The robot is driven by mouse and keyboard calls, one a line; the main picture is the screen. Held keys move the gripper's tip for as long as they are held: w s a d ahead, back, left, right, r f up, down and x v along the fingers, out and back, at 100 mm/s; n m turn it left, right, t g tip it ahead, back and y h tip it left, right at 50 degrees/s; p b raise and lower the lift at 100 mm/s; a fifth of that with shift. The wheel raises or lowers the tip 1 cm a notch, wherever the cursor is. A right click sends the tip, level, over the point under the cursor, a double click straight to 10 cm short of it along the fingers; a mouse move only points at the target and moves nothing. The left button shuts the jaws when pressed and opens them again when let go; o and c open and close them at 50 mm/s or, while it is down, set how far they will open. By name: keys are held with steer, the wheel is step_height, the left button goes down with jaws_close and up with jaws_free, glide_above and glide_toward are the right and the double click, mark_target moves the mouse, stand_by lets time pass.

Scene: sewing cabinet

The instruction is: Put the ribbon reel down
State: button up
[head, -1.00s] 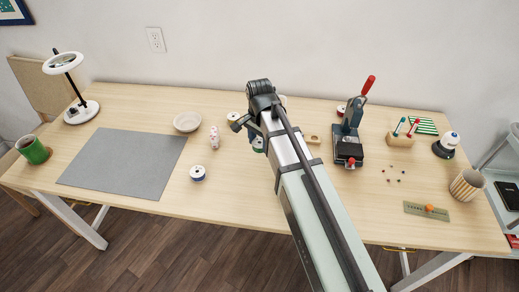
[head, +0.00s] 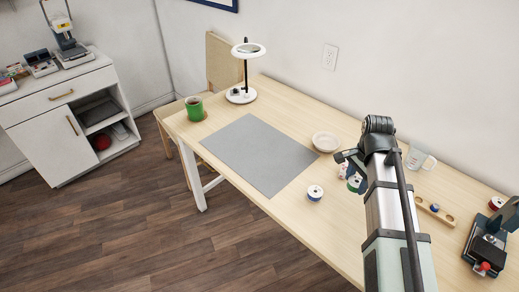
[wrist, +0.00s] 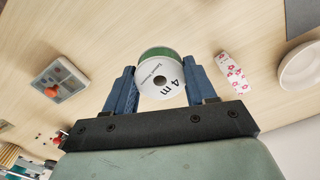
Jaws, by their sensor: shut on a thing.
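The ribbon reel (wrist: 158,82) has a white face marked "4 m", a dark centre hole and green ribbon around its edge. My gripper (wrist: 160,76) is shut on it, with one blue finger on each side. In the head view, the green-edged reel (head: 354,183) shows beside my gripper, partly hidden by my arm. It is over the wooden table (head: 285,222); I cannot tell whether it touches the top.
A second reel (head: 315,193) sits left of my gripper. A white bowl (head: 326,142) stands behind it, and a flowered item (wrist: 232,72) lies close by. The grey mat (head: 258,155) is bare.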

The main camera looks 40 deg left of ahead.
steer(key=s+a+n, duration=0.2)
steer(key=s+a, duration=0.2)
steer(key=a, duration=0.6)
steer(key=s+a+n, duration=0.1)
steer(key=s+a, duration=0.3)
steer(key=a, duration=0.7)
steer(key=m, duration=0.6)
glide_above(276, 171)
steer(key=shift+f, duration=4.65)
steer(key=shift+s+f, duration=0.1)
steer(key=shift+f, duration=0.05)
steer(key=o, duration=1)
steer(key=shift+d, duration=0.1)
step_height(276, 171, up, 12)
steer(key=shift+r, duration=0.2)
steer(key=shift+o, duration=0.2)
